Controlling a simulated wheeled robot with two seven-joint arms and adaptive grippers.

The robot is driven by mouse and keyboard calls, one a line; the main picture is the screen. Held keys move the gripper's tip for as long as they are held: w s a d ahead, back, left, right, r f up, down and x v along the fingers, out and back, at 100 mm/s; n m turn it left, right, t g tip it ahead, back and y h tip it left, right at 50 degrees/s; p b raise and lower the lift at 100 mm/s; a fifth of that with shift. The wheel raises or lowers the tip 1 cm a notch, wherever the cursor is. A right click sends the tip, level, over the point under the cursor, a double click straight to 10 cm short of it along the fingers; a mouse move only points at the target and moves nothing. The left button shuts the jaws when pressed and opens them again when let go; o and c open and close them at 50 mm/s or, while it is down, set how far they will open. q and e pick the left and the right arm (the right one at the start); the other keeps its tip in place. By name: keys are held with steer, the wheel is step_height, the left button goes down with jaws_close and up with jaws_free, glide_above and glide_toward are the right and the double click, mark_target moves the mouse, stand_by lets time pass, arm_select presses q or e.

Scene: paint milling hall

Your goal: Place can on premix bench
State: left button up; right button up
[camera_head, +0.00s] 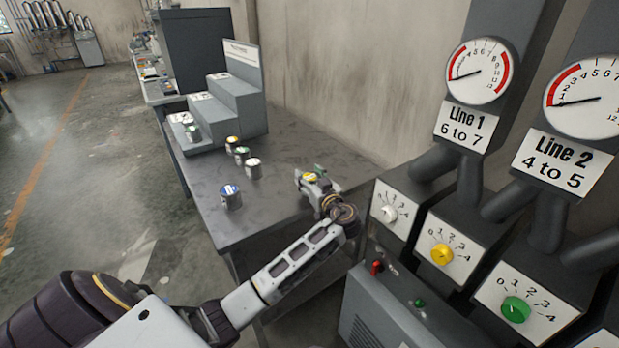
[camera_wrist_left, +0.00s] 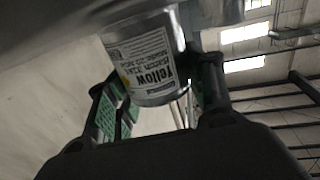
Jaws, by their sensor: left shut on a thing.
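My left gripper (camera_head: 313,182) is shut on a metal can (camera_head: 311,177) with a yellow mark on its lid. The left wrist view shows this can (camera_wrist_left: 148,58) between the green-padded fingers, its label reading "Yellow" upside down in the picture. The gripper and can are over the right part of the dark grey bench (camera_head: 285,150), near the wall. A grey surface meets the can's base end in the wrist view; I cannot tell whether the can rests on it. My right gripper is not in view.
Several cans stand left on the bench: yellow-lidded (camera_head: 232,142), green-marked (camera_head: 242,154), white-lidded (camera_head: 253,168) and blue-lidded (camera_head: 231,197). A grey stepped rack (camera_head: 235,105) holds a can (camera_head: 193,133). Dial boxes (camera_head: 455,245) and gauges stand close on the right. The bench's middle is clear.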

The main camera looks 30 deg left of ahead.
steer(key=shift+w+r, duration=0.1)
arm_select(q)
steer(key=o, duration=1.1)
steer(key=shift+o, duration=0.2)
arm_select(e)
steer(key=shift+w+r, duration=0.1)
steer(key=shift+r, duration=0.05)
arm_select(q)
steer(key=shift+r, duration=0.1)
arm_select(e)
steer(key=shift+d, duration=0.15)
